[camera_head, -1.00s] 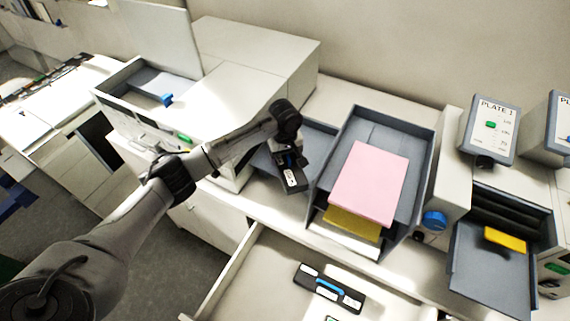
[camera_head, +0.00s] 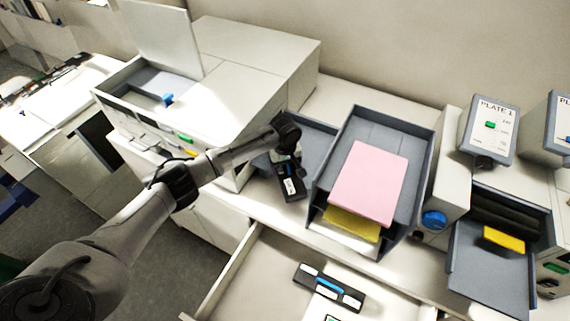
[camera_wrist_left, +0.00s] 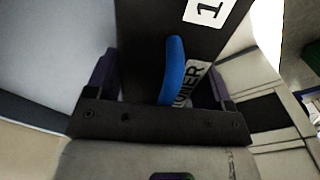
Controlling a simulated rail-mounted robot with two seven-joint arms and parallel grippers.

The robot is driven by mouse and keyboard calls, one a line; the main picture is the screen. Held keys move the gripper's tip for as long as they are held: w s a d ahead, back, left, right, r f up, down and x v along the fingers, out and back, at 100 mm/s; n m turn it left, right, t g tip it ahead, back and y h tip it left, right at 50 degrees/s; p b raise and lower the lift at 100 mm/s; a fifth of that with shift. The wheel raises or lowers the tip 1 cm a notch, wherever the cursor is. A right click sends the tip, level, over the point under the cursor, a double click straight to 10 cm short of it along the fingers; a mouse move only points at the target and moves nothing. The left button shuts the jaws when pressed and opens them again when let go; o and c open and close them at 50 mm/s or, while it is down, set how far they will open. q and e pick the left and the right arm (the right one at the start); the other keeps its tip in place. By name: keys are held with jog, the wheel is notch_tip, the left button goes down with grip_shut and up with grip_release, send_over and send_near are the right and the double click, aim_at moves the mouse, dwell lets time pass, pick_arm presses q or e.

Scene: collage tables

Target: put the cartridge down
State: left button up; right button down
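My left gripper (camera_head: 288,168) is shut on a dark toner cartridge (camera_head: 291,189) with a white label, its end pointing toward the front of the counter. In the left wrist view the cartridge (camera_wrist_left: 150,45) fills the space between the fingers, and its blue handle (camera_wrist_left: 174,70), "TONER" lettering and a "1" label show. In the head view the cartridge is over or at the front of a grey tray (camera_head: 318,140) beside the printer; I cannot tell whether it touches anything below. My right gripper is not in view.
A grey paper tray (camera_head: 425,150) with pink and yellow sheets stands close right of the cartridge. An open drawer (camera_head: 230,275) below holds another dark cartridge with a blue handle (camera_head: 328,287). The white printer (camera_head: 265,55) with a raised lid stands behind my arm.

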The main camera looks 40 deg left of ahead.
pick_arm(q)
jog(key=o, duration=0.4)
jog(key=shift+o, duration=0.2)
notch_tip(320, 180, up, 11)
jog(key=shift+r+b, duration=0.1)
jog(key=shift+b, duration=0.3)
jog(key=shift+r, duration=0.25)
jog(key=shift+c, duration=0.4)
jog(key=shift+r, duration=0.3)
jog(key=c, duration=1.1)
